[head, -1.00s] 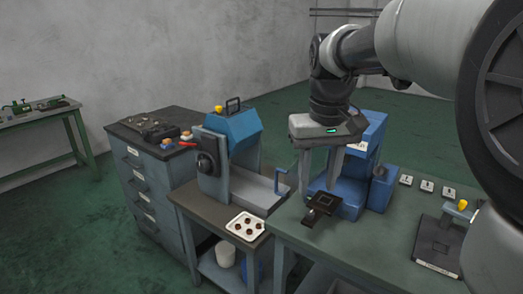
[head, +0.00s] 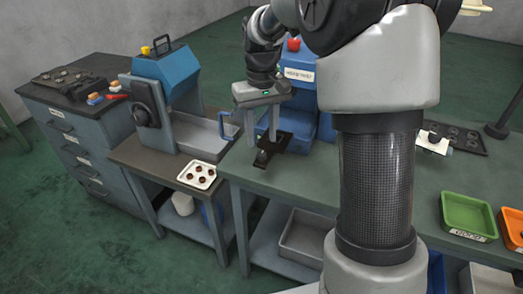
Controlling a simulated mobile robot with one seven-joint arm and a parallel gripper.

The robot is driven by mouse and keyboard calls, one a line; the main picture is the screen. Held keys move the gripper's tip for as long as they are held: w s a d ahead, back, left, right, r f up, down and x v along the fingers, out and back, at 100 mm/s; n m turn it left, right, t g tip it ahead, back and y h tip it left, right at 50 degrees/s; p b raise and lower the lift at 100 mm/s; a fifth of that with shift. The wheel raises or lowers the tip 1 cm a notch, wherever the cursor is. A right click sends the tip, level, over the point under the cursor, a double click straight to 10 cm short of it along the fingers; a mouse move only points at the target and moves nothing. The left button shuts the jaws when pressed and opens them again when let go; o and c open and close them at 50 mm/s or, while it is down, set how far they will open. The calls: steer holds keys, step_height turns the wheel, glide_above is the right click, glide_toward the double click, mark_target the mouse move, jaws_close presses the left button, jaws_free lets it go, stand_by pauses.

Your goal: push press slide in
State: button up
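The blue press (head: 300,95) stands on the green workbench, partly hidden behind my arm. It has a red knob on top and a white label. Its dark slide (head: 285,143) sticks out of the front over the bench, with a small handle (head: 262,157) at its near end. My gripper (head: 262,141) points down at the slide's front end, its two fingers apart with nothing visible between them. Whether a finger touches the slide or handle I cannot tell.
A blue machine (head: 168,75) with a crank stands left of the press. A white tray (head: 184,177) with several brown pieces is on the lower table. Green (head: 467,214) and orange (head: 514,226) bins sit at right. My arm hides the bench's middle.

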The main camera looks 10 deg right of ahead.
mark_target(262, 153)
step_height(262, 153, down, 5)
steer(key=shift+f, duration=0.15)
jaws_close()
